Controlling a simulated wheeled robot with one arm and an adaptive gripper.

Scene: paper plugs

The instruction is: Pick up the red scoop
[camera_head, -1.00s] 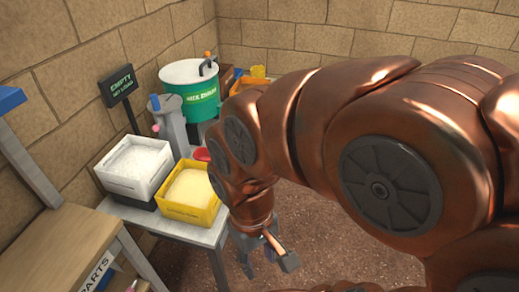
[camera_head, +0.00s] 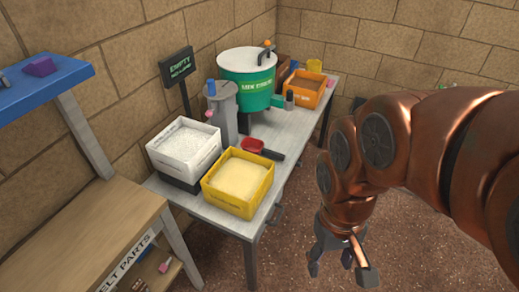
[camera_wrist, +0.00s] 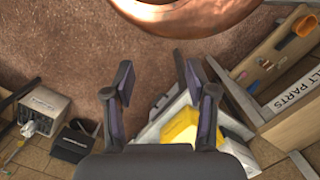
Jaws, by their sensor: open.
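The red scoop (camera_head: 253,146) lies on the grey table (camera_head: 240,226) in the head view, just behind the yellow bin and beside a dark bar. Only its small red part shows clearly; I cannot make it out in the wrist view. My gripper (camera_head: 341,268) hangs open and empty over the brown floor, to the right of the table and well apart from the scoop. In the wrist view my gripper (camera_wrist: 157,88) has its dark fingers spread with nothing between them.
A yellow bin (camera_head: 217,202) of pale powder and a white bin (camera_head: 196,169) stand at the table's near end. A grey device (camera_head: 226,122), a green drum (camera_head: 257,97) and an orange tray (camera_head: 322,84) stand farther back. A wooden shelf (camera_head: 95,215) is at left.

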